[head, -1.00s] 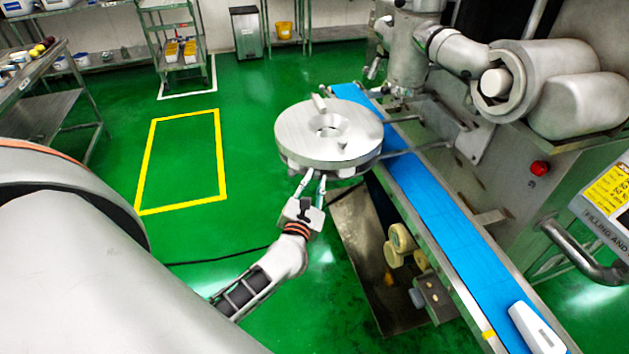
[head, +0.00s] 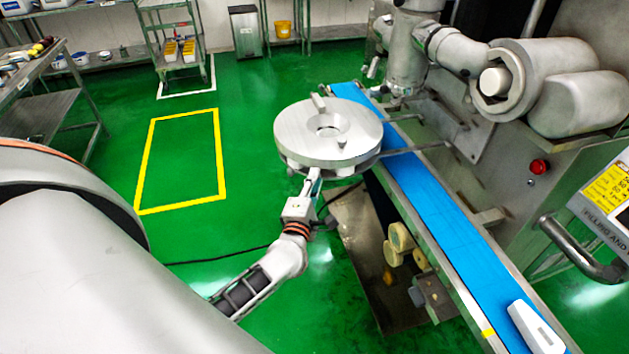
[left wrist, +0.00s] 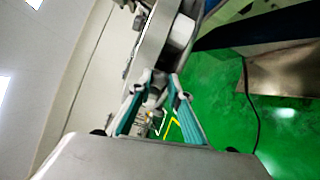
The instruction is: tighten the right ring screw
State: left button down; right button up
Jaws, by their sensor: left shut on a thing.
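A round metal ring assembly (head: 303,134) with a central hole stands beside the conveyor in the head view. My left gripper (head: 316,177) reaches up to its near lower edge, its fingers close together. In the left wrist view, my left gripper (left wrist: 157,92) has its teal-padded fingers shut on a small grey metal part (left wrist: 156,98), which looks like the right ring screw, at the edge of the assembly (left wrist: 153,48). The fingers partly cover the screw, and it is hidden in the head view. My right gripper is not in view.
A blue conveyor belt (head: 440,210) runs along the machine, with a white object (head: 535,328) at its near end. Rollers (head: 400,238) stick out below the belt. Green floor with a yellow outlined area (head: 182,160) is free on the left.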

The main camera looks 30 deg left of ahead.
pick_arm(q)
jog(key=shift+f+m, duration=0.15)
jog(key=shift+m, duration=4.65)
jog(key=c, duration=1.9)
grip_release()
jog(key=v, duration=1.2)
